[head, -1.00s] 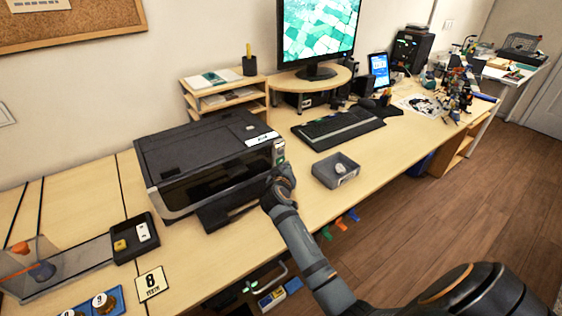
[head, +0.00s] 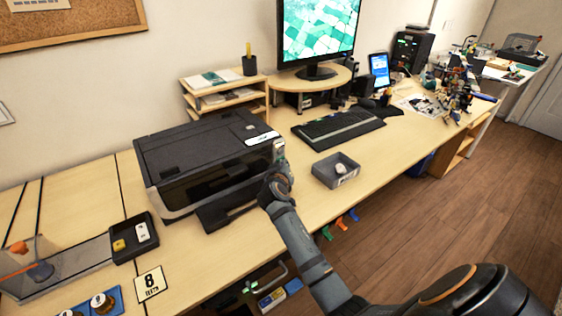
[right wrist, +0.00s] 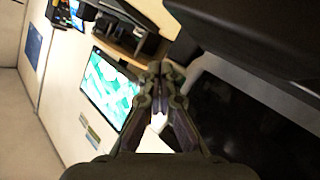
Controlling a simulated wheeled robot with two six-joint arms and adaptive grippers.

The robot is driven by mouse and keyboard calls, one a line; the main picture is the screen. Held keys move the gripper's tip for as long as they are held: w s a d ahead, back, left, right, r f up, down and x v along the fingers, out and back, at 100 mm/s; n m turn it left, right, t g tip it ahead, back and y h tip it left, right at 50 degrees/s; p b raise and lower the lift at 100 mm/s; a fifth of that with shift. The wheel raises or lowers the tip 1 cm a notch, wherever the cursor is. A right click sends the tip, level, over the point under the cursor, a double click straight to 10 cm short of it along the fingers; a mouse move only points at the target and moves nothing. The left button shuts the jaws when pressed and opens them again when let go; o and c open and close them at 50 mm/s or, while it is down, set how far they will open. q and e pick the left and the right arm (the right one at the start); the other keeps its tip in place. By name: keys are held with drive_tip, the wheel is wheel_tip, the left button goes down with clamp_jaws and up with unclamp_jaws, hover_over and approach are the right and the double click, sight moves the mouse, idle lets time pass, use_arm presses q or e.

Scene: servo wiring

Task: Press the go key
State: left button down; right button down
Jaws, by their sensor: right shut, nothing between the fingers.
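The black printer (head: 190,150) stands on the wooden desk, with a light control panel at its front right corner. My right gripper (head: 279,150) is in front of that panel, its fingers pointing up at it. In the right wrist view the closed, empty fingers (right wrist: 160,78) are close to a pale surface, with the printer's dark body (right wrist: 260,40) at the right. My left gripper is not in view.
A grey tray (head: 336,171) with a small pale item sits right of my right gripper. A keyboard (head: 338,129) and monitor (head: 318,35) are behind.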

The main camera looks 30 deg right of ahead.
drive_tip(key=shift+w, duration=0.2)
drive_tip(key=shift+s, duration=0.15)
idle(0.3)
drive_tip(key=shift+s+p, duration=0.35)
drive_tip(key=shift+s, duration=0.3)
drive_tip(key=shift+s, duration=0.1)
drive_tip(key=shift+s+d+p, duration=0.1)
drive_tip(key=shift+s+p, duration=0.2)
drive_tip(key=shift+s, duration=0.05)
drive_tip(key=shift+s+d+p, duration=0.15)
drive_tip(key=shift+s+p, duration=0.6)
drive_tip(key=shift+s, duration=1.3)
